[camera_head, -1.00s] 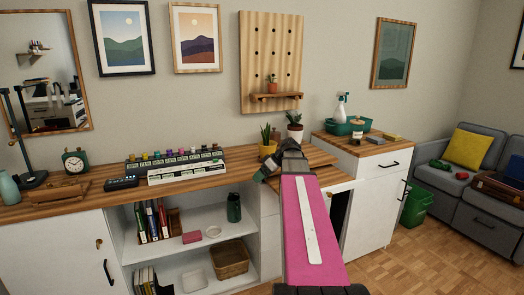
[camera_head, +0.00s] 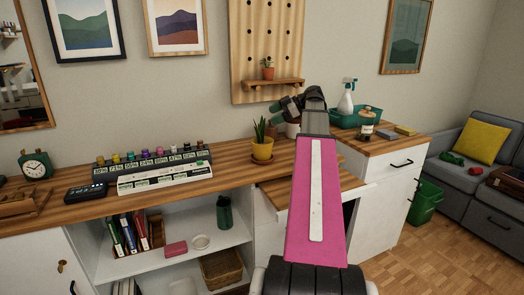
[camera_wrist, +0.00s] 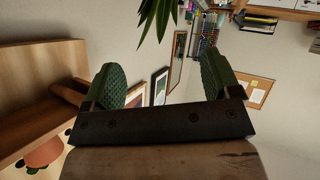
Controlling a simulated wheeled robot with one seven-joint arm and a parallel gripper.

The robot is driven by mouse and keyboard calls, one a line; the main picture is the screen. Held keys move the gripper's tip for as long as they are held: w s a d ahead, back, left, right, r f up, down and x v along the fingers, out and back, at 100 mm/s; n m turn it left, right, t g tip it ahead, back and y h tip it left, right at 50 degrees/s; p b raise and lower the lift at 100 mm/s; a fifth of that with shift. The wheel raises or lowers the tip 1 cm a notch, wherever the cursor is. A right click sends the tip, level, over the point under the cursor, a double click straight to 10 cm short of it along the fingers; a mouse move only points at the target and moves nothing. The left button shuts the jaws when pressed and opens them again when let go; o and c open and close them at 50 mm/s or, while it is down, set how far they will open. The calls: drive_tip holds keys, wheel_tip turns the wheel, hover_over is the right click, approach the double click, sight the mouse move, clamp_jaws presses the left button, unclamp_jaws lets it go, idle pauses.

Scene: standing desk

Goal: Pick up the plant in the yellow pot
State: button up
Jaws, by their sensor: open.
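A small terracotta pot (camera_head: 268,73) sits on the pegboard shelf (camera_head: 268,87) above. A rack of bottles (camera_head: 165,172) stands left. A spray bottle (camera_head: 347,97) and jar (camera_head: 366,122) are right.

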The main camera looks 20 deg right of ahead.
sight(263, 120)
drive_tip(key=x, duration=0.8)
drive_tip(key=shift+a+f, duration=0.15)
drive_tip(key=shift+a, duration=0.05)
clamp_jaws()
